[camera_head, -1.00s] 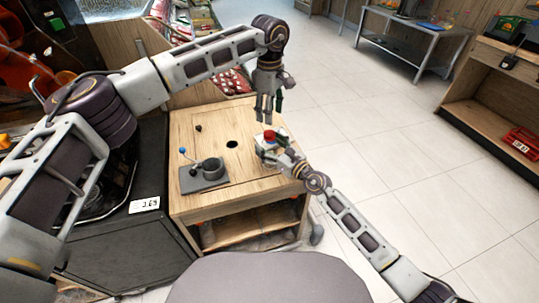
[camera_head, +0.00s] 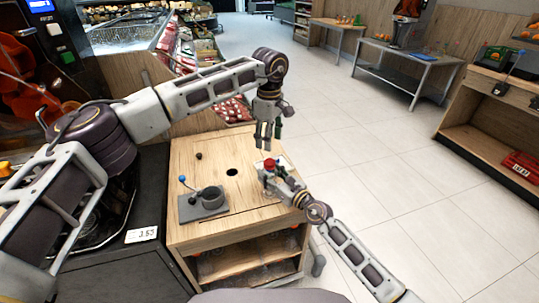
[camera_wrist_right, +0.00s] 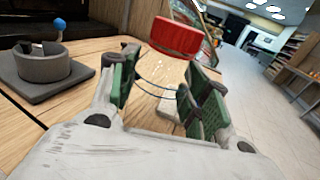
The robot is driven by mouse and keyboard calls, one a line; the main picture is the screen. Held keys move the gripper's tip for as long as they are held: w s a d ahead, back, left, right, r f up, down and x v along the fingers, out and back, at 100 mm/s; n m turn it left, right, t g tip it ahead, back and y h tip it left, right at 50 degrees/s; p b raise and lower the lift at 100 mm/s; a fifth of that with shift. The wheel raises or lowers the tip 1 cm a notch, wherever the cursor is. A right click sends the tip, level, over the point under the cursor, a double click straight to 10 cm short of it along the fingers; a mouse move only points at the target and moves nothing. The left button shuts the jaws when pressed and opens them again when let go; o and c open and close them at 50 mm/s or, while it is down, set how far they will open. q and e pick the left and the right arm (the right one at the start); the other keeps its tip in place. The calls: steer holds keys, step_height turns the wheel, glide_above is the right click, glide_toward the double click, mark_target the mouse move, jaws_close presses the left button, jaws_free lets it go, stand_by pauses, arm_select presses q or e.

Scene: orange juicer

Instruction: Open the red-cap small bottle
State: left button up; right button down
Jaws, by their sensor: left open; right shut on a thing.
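The small bottle has a red cap (camera_head: 269,163), which also shows large in the right wrist view (camera_wrist_right: 177,36). The clear bottle body (camera_wrist_right: 160,82) is faint between the green finger pads of my right gripper (camera_wrist_right: 155,90). In the head view my right gripper (camera_head: 272,177) is shut on the bottle body just below the cap, at the right side of the wooden table. My left gripper (camera_head: 267,139) points down, open and empty, above and behind the cap, apart from it. The bottle's lower part is mostly hidden by my right gripper.
The wooden table (camera_head: 215,160) has a round hole (camera_head: 232,172). A grey cup (camera_head: 211,196) on a dark square base and a blue-knobbed lever (camera_head: 183,180) stand at its left. A white price card (camera_head: 141,235) lies on the dark cabinet. Open floor is at right.

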mark_target(269, 162)
arm_select(q)
steer(key=m, duration=0.4)
steer(key=shift+a+f, duration=0.1)
steer(key=shift+f, duration=0.15)
steer(key=m, duration=0.4)
steer(key=shift+s+f+m, duration=0.15)
steer(key=shift+m, duration=0.15)
steer(key=m, duration=0.4)
steer(key=shift+d+m, duration=0.2)
steer(key=shift+m, duration=2.5)
steer(key=shift+f, duration=0.15)
steer(key=shift+f, duration=3.85)
